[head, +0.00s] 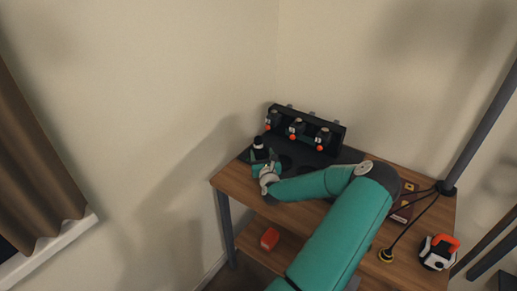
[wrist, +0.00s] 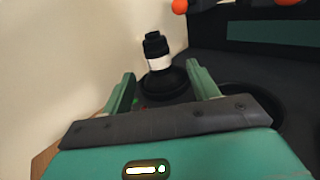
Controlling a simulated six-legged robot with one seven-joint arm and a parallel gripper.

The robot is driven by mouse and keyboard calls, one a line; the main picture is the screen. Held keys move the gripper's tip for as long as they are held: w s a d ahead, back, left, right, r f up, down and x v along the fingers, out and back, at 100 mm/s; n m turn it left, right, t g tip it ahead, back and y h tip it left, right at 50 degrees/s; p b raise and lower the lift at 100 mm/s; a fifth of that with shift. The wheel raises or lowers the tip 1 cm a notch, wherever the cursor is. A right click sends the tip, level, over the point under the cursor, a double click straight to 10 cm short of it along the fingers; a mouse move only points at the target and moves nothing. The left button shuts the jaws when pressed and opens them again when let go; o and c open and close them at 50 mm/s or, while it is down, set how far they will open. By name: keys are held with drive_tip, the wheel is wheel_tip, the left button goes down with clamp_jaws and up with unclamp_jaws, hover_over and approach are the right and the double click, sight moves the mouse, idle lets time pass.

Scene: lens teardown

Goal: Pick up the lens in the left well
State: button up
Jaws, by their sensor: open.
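The lens (head: 259,149) stands upright at the left end of the black board (head: 326,157). It is black with a white band. In the wrist view the lens (wrist: 157,62) rises from a round black base or well rim (wrist: 165,86), beyond and between my fingertips. My gripper (wrist: 161,80) is open, with one green finger on each side and nothing between them. In the head view my gripper (head: 262,165) is close to the lens on its near side. Whether a finger touches the lens cannot be told.
A black rack (head: 305,127) with several orange-tipped tools stands behind the board. An empty round well (wrist: 255,100) lies right of my gripper. A wall is close on the left. An orange and white device (head: 438,251) sits at the wooden table's right; a red block (head: 269,238) lies on the lower shelf.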

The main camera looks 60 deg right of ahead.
sight(259, 146)
drive_tip(key=x, duration=0.7)
drive_tip(key=shift+w, duration=0.2)
drive_tip(key=shift+r, duration=0.1)
drive_tip(key=c, duration=1.2)
drive_tip(key=shift+o, duration=0.2)
